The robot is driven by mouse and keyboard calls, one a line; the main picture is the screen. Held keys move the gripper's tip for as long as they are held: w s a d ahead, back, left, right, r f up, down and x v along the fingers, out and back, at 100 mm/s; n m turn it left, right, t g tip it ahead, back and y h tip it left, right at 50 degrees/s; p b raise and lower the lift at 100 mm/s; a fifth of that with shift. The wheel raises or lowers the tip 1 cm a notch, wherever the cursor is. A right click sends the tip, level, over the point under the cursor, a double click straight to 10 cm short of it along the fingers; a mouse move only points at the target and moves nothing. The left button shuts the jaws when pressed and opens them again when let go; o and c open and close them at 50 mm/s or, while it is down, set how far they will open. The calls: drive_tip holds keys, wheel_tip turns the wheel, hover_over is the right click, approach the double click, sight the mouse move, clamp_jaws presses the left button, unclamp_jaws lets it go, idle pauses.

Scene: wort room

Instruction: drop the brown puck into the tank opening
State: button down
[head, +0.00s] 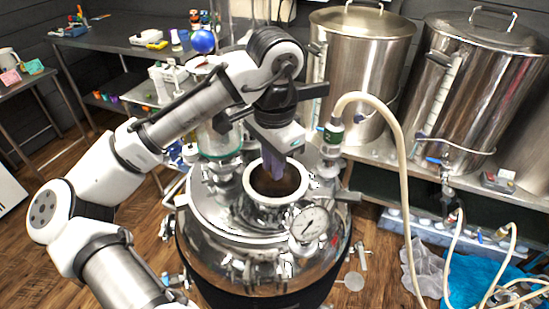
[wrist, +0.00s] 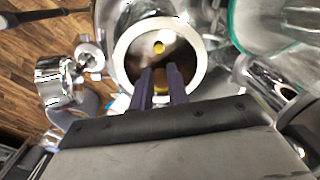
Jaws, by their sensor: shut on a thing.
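The tank (head: 230,220) is a shiny steel vessel with a round, white-rimmed opening (head: 262,213) on its lid. My gripper (head: 277,174) points down over this opening, its purple-grey fingertips at or just inside the rim. In the wrist view the two dark fingers (wrist: 160,75) reach over the lower rim of the opening (wrist: 121,50). A small yellow-brown piece, the puck (wrist: 160,82), shows between the fingers, mostly hidden by them. The head view does not show the puck clearly. A yellow spot shows deeper inside the opening; I cannot tell what it is.
A pressure gauge (head: 309,225) stands at the front right of the opening. A glass cylinder (head: 219,140) stands at its back left, and a pale hose (head: 400,140) arches at the right. Large steel kettles (head: 362,65) stand on a bench behind.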

drive_tip(key=c, duration=1.3)
unclamp_jaws()
wheel_tip(320, 180, up, 14)
drive_tip(key=shift+s+d+f, duration=0.1)
drive_tip(key=shift+s, duration=0.05)
